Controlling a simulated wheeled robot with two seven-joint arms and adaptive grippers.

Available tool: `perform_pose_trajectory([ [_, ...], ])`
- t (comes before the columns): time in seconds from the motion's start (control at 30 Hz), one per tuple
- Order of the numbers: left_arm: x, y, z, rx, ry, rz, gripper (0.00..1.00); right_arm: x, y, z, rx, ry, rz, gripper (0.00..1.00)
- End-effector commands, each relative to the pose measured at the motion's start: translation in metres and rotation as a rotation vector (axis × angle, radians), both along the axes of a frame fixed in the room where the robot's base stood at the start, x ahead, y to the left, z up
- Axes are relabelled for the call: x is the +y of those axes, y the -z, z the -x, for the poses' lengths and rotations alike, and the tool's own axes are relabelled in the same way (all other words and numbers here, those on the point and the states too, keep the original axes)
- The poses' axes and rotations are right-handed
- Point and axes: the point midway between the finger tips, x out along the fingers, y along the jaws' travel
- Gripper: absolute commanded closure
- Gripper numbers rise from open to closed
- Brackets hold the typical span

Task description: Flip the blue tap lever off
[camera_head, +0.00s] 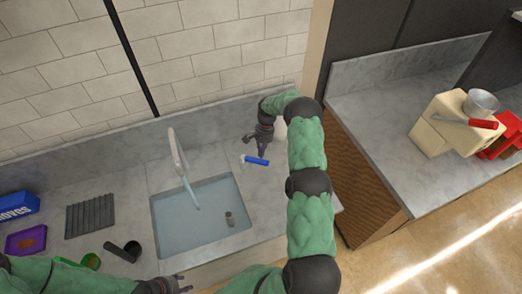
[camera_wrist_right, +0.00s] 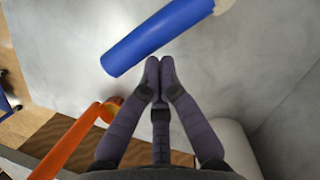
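The blue tap lever (camera_head: 256,161) lies on the grey counter right of the sink, pointing roughly sideways, with a pale end at its left. It shows large as a blue cylinder (camera_wrist_right: 155,36) in the right wrist view. My right gripper (camera_head: 262,152) is just behind and above it in the head view. In the wrist view the right fingertips (camera_wrist_right: 160,68) are together and empty, close to the lever's edge; contact is unclear. The tap spout (camera_head: 177,150) stands behind the sink, with a stream of water (camera_head: 190,194) below it. My left gripper (camera_head: 180,285) is at the bottom edge, its opening unclear.
The sink (camera_head: 176,236) holds a small grey cup-like object (camera_head: 230,219). Left are a black drying rack (camera_head: 90,215), blue box (camera_head: 16,206), purple tray (camera_head: 26,240) and dark cylinder (camera_head: 123,251). An orange curved object (camera_wrist_right: 82,138) sits left of the right fingers.

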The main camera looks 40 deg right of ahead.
Motion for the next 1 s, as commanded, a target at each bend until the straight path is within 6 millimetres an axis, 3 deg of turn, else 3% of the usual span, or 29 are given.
perform_pose_trajectory([
  [0.8, 0.000, -0.001, 0.000, 0.000, 0.000, 0.000, 0.60, 0.041, 0.000, 0.033, 0.003, 0.628, -0.001, 1.00],
  [1.0, 0.000, -0.001, 0.000, 0.000, 0.000, 0.000, 0.60, 0.050, 0.001, 0.034, 0.003, 0.679, -0.001, 1.00],
])
